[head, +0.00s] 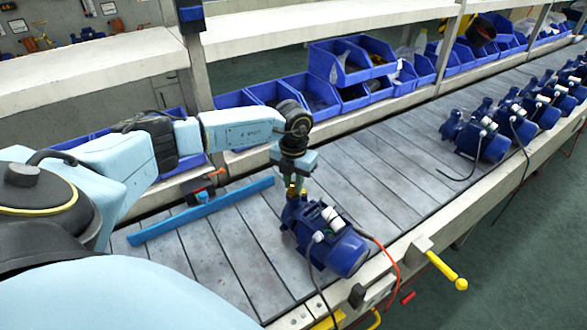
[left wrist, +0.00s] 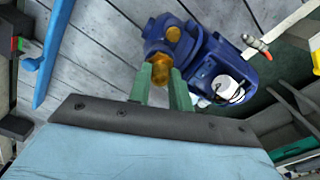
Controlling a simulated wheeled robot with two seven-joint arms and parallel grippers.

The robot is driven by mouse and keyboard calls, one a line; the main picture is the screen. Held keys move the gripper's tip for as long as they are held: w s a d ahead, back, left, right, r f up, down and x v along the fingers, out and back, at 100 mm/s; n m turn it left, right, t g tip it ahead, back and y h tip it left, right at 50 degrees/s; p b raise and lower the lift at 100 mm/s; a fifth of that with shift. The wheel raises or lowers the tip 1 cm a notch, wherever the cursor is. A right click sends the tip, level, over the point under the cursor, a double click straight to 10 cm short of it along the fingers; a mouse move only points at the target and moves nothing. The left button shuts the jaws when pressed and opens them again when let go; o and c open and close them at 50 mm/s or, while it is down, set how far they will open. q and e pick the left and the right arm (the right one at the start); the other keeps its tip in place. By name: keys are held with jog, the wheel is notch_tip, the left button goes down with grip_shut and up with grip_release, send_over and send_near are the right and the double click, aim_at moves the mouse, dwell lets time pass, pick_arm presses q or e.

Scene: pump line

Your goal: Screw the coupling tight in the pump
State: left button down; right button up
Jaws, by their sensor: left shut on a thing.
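A blue pump (head: 330,240) stands on the grey slatted conveyor in front of me. It also shows in the left wrist view (left wrist: 212,62). The brass coupling (left wrist: 162,68) sits at the pump's port, between my left fingertips; in the head view (head: 292,190) it is a small yellow spot under the gripper. My left gripper (head: 297,182) points down over the pump's left end and is shut on the coupling; its green fingers show in the left wrist view (left wrist: 163,82). How deep the coupling sits in the port cannot be told. My right gripper is not in view.
A long blue bar (head: 200,211) lies on the conveyor left of the pump, with a small orange and black item (head: 204,186) by it. Several more pumps (head: 482,140) stand farther right. Blue bins (head: 350,62) line the back. A yellow handle (head: 447,271) sticks out from the front edge.

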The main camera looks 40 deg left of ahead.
pick_arm(q)
jog(key=shift+f+m+b, duration=0.1)
jog(key=shift+m+b, duration=0.35)
jog(key=shift+m, duration=1.25)
jog(key=shift+m+b, duration=0.75)
jog(key=shift+m, duration=1.05)
